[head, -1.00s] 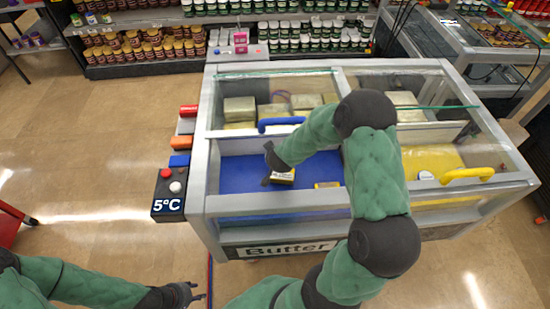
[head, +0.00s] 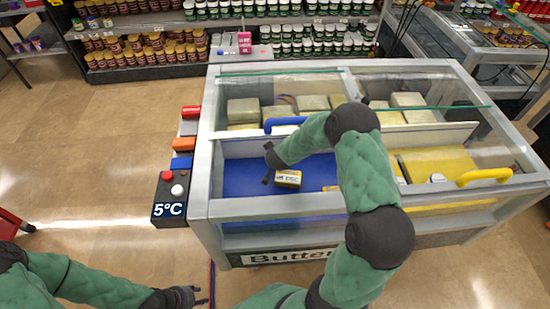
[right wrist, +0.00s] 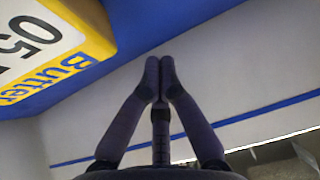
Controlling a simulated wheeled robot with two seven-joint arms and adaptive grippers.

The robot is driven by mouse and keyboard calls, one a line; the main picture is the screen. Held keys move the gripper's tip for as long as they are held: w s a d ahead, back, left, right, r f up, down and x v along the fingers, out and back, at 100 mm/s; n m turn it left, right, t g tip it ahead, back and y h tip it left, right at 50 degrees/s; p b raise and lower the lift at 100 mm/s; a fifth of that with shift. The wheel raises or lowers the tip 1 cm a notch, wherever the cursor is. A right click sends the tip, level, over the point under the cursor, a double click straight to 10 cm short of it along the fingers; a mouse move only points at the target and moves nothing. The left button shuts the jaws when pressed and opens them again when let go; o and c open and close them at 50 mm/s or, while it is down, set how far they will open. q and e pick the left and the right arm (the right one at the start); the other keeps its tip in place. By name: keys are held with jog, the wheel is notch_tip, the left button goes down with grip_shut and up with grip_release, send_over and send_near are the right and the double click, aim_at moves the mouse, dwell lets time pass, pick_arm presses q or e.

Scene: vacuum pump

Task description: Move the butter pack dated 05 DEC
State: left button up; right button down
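The butter pack (head: 288,179) is yellow and white with dark print, lying on the blue floor of the freezer's front left bay. In the right wrist view the pack (right wrist: 45,45) fills the upper left, with "05" and "Butter" legible; the month is cut off. My right gripper (head: 267,179) is inside the bay, just left of the pack. In the right wrist view its fingers (right wrist: 160,68) are together with nothing between them, apart from the pack. My left gripper (head: 198,297) is low at left, outside the freezer, fingers apart and empty.
A second pack (head: 329,188) is mostly hidden by my right arm. The freezer's front wall (head: 275,207) and blue handle (head: 285,123) border the bay. A yellow bay (head: 440,163) lies to the right. A 5°C display (head: 169,210) is on the left side.

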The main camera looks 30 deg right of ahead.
aim_at(277, 174)
jog(key=shift+s+a+r+b, duration=0.1)
jog(key=shift+s+a+b, duration=0.25)
jog(key=shift+s, duration=0.45)
jog(key=shift+s+a+r+b, duration=0.1)
jog(key=shift+s+a, duration=0.3)
jog(key=shift+s, duration=0.35)
jog(key=shift+s+a, duration=0.35)
jog(key=shift+s, duration=0.4)
jog(key=shift+s+a, duration=0.3)
jog(key=shift+s, duration=0.4)
jog(key=shift+f, duration=0.1)
